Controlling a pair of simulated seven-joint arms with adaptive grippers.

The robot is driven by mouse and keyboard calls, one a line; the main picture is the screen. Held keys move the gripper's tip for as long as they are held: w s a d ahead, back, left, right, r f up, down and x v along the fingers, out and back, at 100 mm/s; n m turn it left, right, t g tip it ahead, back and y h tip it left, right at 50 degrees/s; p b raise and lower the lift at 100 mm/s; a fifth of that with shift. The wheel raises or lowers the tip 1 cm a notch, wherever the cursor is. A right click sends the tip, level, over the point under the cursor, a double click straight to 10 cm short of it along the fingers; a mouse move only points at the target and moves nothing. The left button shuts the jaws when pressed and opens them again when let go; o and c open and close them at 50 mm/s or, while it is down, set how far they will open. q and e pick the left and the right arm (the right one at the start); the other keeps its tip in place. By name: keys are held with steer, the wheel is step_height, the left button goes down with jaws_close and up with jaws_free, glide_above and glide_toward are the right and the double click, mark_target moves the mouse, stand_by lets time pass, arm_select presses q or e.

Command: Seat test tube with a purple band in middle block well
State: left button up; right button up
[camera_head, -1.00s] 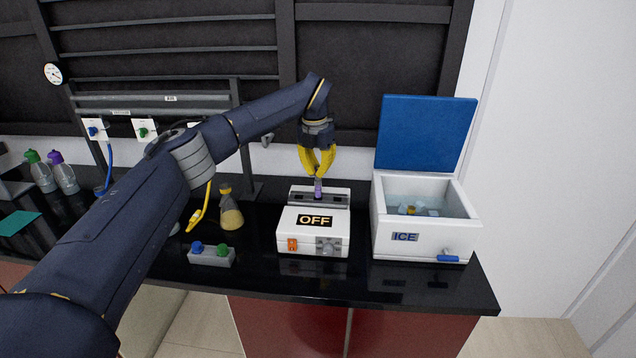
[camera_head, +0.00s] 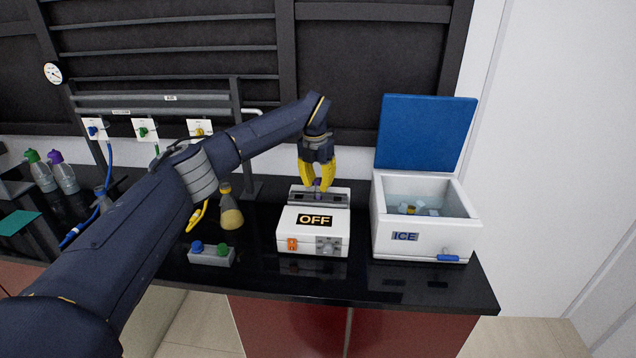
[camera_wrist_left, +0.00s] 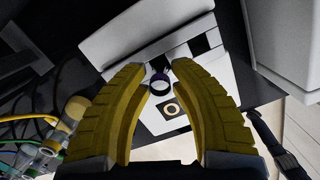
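The test tube with the purple band (camera_head: 318,184) stands in the dark block (camera_head: 332,199) at the back of the white heater box. Its purple ring (camera_wrist_left: 159,85) shows end-on in the left wrist view. It appears to be near the block's middle, but the fingers hide the neighbouring wells, and I cannot see its depth. My left gripper (camera_head: 317,189) is low over the block, with yellow fingers on either side of the tube's top. In the left wrist view the fingertips (camera_wrist_left: 162,65) are apart, with a gap beside the tube. My right gripper is not in view.
The white heater box (camera_head: 284,232) has an OFF display. A white ice box (camera_head: 420,238) with its blue lid raised stands close on the right. A yellow flask (camera_head: 230,215) and a grey button box (camera_head: 210,258) stand left. Black counter is free in front.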

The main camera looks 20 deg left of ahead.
arm_select(q)
steer(key=shift+o, duration=0.2)
steer(key=shift+r, duration=0.15)
step_height(320, 180, up, 12)
steer(key=s, duration=0.1)
steer(key=shift+s+a, duration=0.15)
steer(key=shift+s, duration=0.05)
stand_by(0.6)
